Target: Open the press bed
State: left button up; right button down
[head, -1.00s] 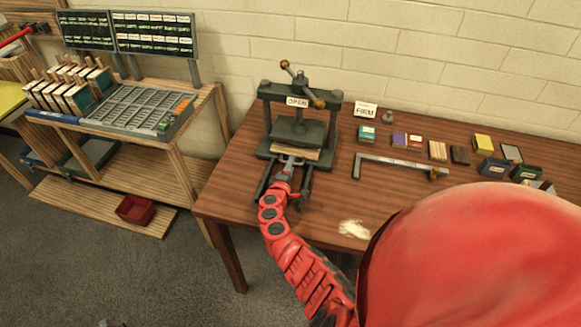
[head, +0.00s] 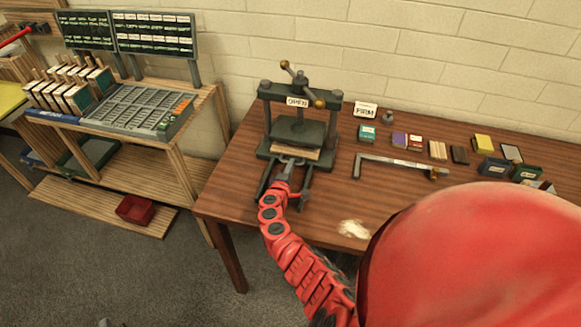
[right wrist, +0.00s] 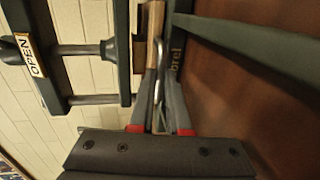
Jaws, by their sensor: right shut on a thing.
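The dark green press (head: 276,95) stands at the back left of the wooden table, with a sign reading OPEN (head: 297,102) on its top beam. Its press bed (head: 297,153) shows a pale wooden edge under the raised dark platen (head: 298,131). Two dark rails reach forward from the base. My right gripper (head: 286,167) is between the rails at the front of the bed. In the right wrist view its fingers (right wrist: 164,100) are shut on a bent metal handle (right wrist: 160,42) beside the wooden edge. My left gripper is not in view.
A long metal bar (head: 395,164) lies right of the press. A FIRM sign (head: 365,109), small boxes and colored blocks stand behind and beyond it. A slotted rack (head: 140,105) stands on the left bench. The table just right of the rails is clear.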

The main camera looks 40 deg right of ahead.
dwell(0.8)
jog(key=s+a, duration=0.4)
jog(key=a, duration=0.1)
jog(key=shift+s+a+f+b, duration=0.2)
jog(key=shift+s+a+b, duration=0.1)
jog(key=shift+s+a, duration=0.05)
jog(key=b+v, duration=0.1)
jog(key=v, duration=0.1)
jog(key=f+b+v, duration=0.1)
jog(key=v, duration=0.2)
jog(key=b+v, duration=0.1)
jog(key=v, duration=0.2)
jog(key=shift+s+a+f, duration=0.25)
jog(key=shift+s, duration=0.1)
jog(key=shift+s+a+r, duration=0.1)
jog(key=shift+s, duration=0.05)
jog(key=c, duration=0.9)
grip_release()
